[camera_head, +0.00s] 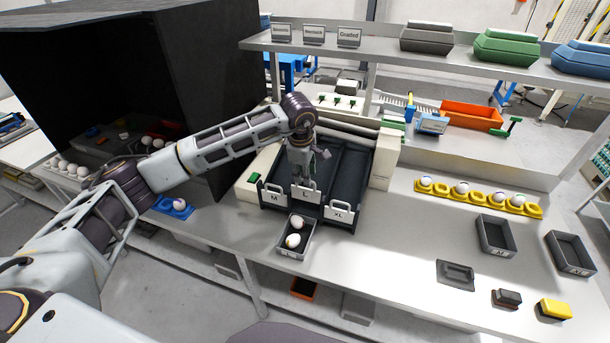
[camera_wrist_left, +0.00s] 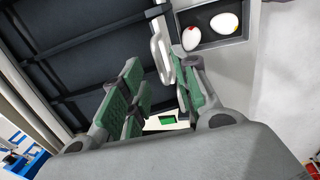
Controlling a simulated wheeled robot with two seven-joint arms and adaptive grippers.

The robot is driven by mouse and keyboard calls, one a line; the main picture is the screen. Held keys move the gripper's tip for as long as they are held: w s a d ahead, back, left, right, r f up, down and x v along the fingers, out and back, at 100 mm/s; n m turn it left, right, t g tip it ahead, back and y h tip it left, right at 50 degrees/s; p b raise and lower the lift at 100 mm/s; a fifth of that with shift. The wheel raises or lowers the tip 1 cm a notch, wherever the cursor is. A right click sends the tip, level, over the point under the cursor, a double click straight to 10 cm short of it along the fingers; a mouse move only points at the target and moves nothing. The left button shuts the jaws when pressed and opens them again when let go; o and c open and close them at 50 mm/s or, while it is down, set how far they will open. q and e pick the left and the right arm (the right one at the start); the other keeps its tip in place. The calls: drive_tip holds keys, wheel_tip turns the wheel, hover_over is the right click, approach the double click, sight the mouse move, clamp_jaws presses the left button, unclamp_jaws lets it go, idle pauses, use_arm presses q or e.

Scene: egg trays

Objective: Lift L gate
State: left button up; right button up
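The L gate (camera_head: 306,195) is a dark plate with a white label and a light handle, at the front of the middle lane of the grading machine. It stands between the M gate (camera_head: 273,198) and the XL gate (camera_head: 340,211). My left gripper (camera_head: 304,178) points down right over the L gate and partly covers its upper part. In the left wrist view, its green-padded fingers (camera_wrist_left: 160,95) are apart, with a light handle (camera_wrist_left: 158,48) just beyond the tips, toward the gap between them. I cannot tell if they touch it. My right gripper is not in view.
A dark tray (camera_head: 309,240) with two eggs stands before the L lane. A black box (camera_head: 207,90) rises at left, beside my left arm. Some bench between is clear.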

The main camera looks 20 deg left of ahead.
use_arm(q)
wheel_tip(320, 180, up, 10)
drive_tip(key=s, duration=0.2)
idle(0.3)
idle(0.4)
